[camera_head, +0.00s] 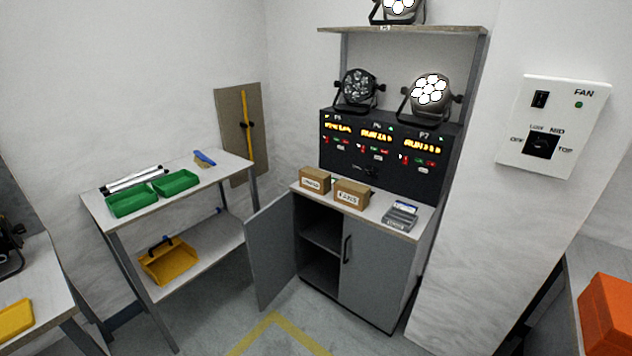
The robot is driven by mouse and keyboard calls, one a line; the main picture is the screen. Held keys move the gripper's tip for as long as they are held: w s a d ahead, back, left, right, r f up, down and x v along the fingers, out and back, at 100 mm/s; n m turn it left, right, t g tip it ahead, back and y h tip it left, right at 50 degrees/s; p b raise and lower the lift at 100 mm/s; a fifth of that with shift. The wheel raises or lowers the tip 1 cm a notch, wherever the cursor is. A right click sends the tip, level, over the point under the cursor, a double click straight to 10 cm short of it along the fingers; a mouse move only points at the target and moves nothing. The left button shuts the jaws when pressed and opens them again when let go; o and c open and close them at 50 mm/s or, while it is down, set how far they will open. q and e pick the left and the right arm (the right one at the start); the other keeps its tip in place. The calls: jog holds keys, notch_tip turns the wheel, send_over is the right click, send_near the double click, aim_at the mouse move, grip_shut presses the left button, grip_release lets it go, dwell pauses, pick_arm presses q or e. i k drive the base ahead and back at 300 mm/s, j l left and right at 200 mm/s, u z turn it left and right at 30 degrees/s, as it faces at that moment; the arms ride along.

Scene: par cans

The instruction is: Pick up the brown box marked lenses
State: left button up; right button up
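Two brown boxes with white labels stand side by side on the grey cabinet's top (384,209). The left brown box (315,179) is a little further back and the right brown box (352,194) is nearer the middle. The print on both labels is too small and blurred for me to tell which one is marked lenses. Both boxes are upright and nothing touches them. Neither of my grippers is in view.
The cabinet's left door (270,250) stands open into the floor space. A control panel (380,152) rises behind the boxes and a grey device (400,215) sits to their right. A table (222,174) with green trays (129,201) stands left. The front floor is clear.

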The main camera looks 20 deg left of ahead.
aim_at(318, 180)
jog(key=i+l+u, duration=0.1)
jog(key=i+l, duration=0.35)
jog(key=i+l+u, duration=0.1)
jog(key=i+l, duration=0.3)
jog(key=i+l+u, duration=0.1)
jog(key=i+l, duration=0.35)
jog(key=l, duration=0.2)
